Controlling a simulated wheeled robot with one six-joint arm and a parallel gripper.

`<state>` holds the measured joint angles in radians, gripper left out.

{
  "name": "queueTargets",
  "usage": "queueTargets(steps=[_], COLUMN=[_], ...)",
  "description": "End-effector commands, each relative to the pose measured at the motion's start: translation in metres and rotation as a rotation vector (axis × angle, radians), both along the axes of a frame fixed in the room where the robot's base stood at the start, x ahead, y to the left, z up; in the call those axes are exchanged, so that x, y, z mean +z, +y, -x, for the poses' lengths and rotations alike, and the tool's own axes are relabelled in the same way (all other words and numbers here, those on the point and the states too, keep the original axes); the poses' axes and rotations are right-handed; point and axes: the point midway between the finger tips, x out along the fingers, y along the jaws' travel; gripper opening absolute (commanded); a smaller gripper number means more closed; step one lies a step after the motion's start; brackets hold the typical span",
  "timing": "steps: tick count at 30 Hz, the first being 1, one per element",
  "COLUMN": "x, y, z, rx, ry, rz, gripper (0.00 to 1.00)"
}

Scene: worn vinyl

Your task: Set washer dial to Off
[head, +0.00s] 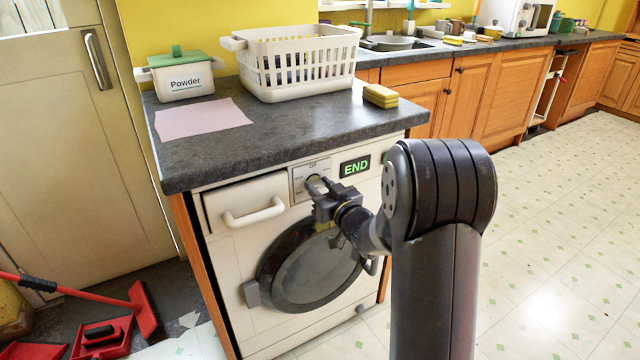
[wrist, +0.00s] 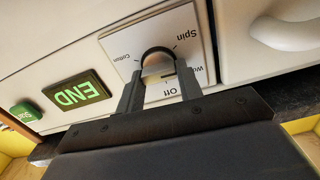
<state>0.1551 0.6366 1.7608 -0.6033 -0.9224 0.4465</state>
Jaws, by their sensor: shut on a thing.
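The washer (head: 300,320) stands under a dark countertop with its round door closed. Its dial (head: 316,183) sits on a small light panel (head: 299,182) left of the display. In the wrist view the dial (wrist: 157,58) is ringed by the labels Spin, Cotton, Off and a partly hidden one starting "Wo". Off is on the side nearest my gripper there, and at the top of the panel in the head view. My gripper (wrist: 160,84) is shut on the dial, one finger on each side. The fingers partly cover the dial, and I cannot tell which label it points to.
A green END display (wrist: 76,94) and a green button (wrist: 26,113) are beside the dial. A detergent drawer handle (head: 254,212) sticks out left of it. A basket (head: 296,65), powder box (head: 183,78) and sponges (head: 380,96) stand on the countertop (head: 290,125).

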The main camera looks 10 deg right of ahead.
Motion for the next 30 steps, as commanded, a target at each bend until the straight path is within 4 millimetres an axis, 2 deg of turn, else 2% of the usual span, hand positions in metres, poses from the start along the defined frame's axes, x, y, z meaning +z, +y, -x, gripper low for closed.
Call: queueTargets(steps=[30], x=[-0.0005], y=[-0.003], z=[-0.001], rx=[-0.001], ry=[0.3], rz=[-0.917], gripper=[0.12])
